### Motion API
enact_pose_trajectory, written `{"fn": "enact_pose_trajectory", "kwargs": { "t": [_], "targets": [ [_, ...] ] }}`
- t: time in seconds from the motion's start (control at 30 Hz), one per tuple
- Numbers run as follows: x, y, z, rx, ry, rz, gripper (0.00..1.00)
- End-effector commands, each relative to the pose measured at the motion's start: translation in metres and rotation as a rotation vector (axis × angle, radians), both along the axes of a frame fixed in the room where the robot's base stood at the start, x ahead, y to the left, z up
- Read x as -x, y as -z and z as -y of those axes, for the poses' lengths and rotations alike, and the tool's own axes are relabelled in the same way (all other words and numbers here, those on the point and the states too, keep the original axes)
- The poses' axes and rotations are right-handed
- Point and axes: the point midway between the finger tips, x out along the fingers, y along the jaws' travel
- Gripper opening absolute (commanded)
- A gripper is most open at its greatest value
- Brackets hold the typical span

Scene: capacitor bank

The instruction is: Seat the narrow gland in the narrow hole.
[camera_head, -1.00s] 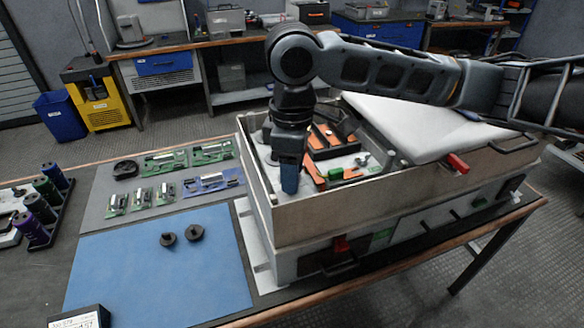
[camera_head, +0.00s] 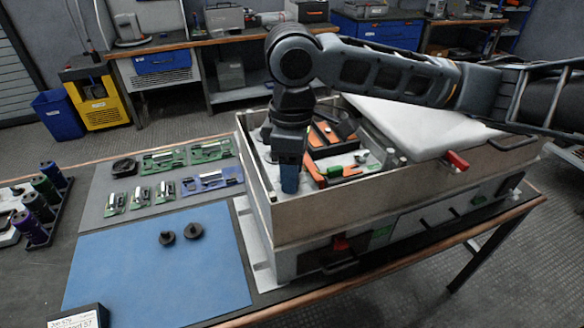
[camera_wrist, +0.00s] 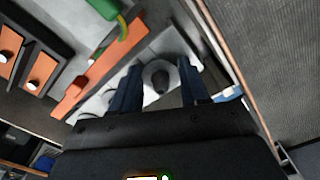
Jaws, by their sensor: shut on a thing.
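My gripper (camera_head: 289,184) points straight down inside the open cabinet (camera_head: 320,222), near its left front corner. In the wrist view my gripper (camera_wrist: 160,88) has its two dark blue fingers on either side of a small dark piece, seemingly the narrow gland (camera_wrist: 160,80). It is shut on this piece. A paler grey round shape surrounds the piece in that view; I cannot tell whether it is part of the gland or lies below it. The fingers hide the gland in the head view. I cannot make out the narrow hole or whether the gland touches it.
Two black round parts (camera_head: 193,231) lie on the blue mat (camera_head: 150,275). Several circuit boards (camera_head: 160,162) lie behind it. An orange bar (camera_wrist: 100,65) and a green part (camera_wrist: 105,8) are near the fingers. Cabinet walls enclose the gripper; a pale lid (camera_head: 430,125) is at right.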

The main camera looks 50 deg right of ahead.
Motion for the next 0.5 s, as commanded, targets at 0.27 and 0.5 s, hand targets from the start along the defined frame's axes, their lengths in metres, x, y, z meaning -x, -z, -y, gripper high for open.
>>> {"fn": "enact_pose_trajectory", "kwargs": {
  "t": [0.27,0.5],
  "targets": [
    [0.0001,0.0037,0.0001,0.0,0.0,-0.001,0.17],
    [0.0001,0.0045,0.0004,0.001,0.001,-0.002,0.63]
  ]
}}
